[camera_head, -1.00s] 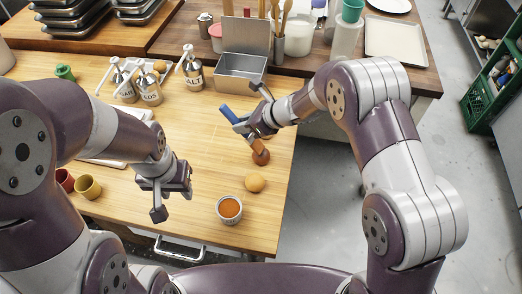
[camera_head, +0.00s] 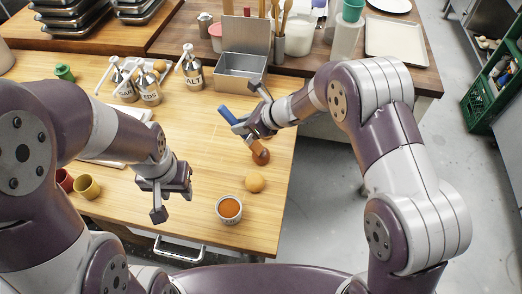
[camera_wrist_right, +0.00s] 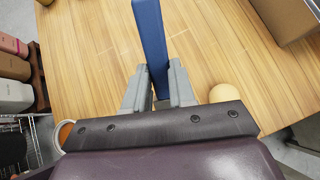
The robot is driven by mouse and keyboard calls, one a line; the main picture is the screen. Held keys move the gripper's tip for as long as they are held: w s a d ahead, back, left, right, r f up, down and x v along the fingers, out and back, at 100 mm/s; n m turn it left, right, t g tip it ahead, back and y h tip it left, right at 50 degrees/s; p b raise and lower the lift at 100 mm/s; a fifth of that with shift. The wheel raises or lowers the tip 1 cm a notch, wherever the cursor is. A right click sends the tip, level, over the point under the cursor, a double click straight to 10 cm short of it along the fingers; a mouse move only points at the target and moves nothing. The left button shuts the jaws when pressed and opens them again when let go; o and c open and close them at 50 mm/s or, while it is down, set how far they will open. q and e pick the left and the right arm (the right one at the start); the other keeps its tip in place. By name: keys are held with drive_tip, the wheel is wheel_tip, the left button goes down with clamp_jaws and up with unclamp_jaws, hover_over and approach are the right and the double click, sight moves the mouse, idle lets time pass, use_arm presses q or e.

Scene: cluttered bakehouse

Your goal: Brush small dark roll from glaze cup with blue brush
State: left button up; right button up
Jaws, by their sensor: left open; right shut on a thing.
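My right gripper (camera_head: 256,125) is shut on the blue brush (camera_head: 228,114), whose blue handle also shows in the right wrist view (camera_wrist_right: 152,40). The brush's lower end reaches down to the small dark roll (camera_head: 261,157); I cannot tell if they touch. A light round roll (camera_head: 254,183) lies nearer me, and it shows in the right wrist view (camera_wrist_right: 223,92). The glaze cup (camera_head: 229,209), white with orange-brown glaze, stands near the front edge. Its rim shows at the left in the wrist view (camera_wrist_right: 62,132). My left gripper (camera_head: 170,199) is open and empty, left of the cup.
Labelled dispensers (camera_head: 148,88) and a metal tin (camera_head: 241,68) stand at the back of the wooden table. Yellow (camera_head: 88,187) and red cups stand at the left. The table's middle is clear. Its right edge lies close beside the dark roll.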

drive_tip(key=shift+w+d+f+b, duration=0.1)
drive_tip(key=shift+w+f+b, duration=0.1)
drive_tip(key=shift+b, duration=0.1)
drive_tip(key=shift+s, duration=0.2)
drive_tip(key=shift+r, duration=0.15)
